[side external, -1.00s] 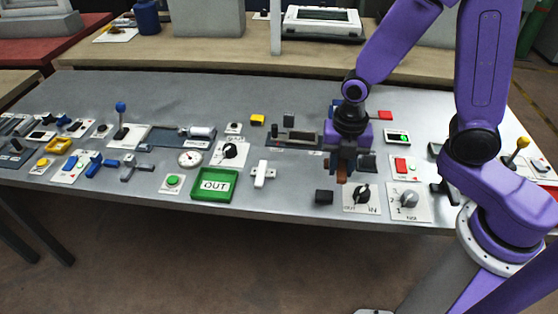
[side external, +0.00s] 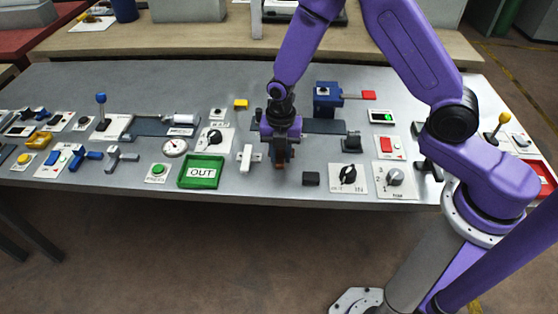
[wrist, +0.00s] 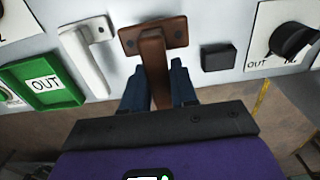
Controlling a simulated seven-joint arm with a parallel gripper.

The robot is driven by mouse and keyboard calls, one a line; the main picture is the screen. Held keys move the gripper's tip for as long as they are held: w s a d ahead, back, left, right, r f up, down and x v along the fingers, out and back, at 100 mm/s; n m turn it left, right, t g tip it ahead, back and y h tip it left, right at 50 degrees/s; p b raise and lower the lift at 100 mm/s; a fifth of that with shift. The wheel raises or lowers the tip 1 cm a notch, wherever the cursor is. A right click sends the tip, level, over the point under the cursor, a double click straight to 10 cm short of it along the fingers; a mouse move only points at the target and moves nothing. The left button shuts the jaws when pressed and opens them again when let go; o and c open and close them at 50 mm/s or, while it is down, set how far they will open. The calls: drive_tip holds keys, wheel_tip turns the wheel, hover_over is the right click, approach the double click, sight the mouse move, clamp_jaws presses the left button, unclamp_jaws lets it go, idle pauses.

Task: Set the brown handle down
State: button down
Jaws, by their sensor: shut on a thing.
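The brown handle (wrist: 153,61) is a bar with a flat mounting plate with dark holes at its far end. In the wrist view my gripper (wrist: 157,83) is shut on its stem, with a dark finger at each side. In the side view my gripper (side external: 279,158) points down over the front part of the grey panel, and the handle (side external: 280,167) shows small and dark below it. The handle is between a white handle and a small black block. I cannot tell whether its plate touches the panel.
The white handle (wrist: 87,50) and green OUT tray (wrist: 42,82) are to the left. The black block (wrist: 217,57) and a black rotary knob (wrist: 292,40) are to the right. A blue device (side external: 327,98) stands behind to the right. The panel's front edge is close.

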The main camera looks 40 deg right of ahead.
drive_tip(key=shift+w+a+f, duration=0.1)
drive_tip(key=shift+w+f, duration=0.15)
drive_tip(key=shift+f, duration=1.55)
drive_tip(key=shift+f, duration=0.15)
drive_tip(key=c, duration=0.9)
unclamp_jaws()
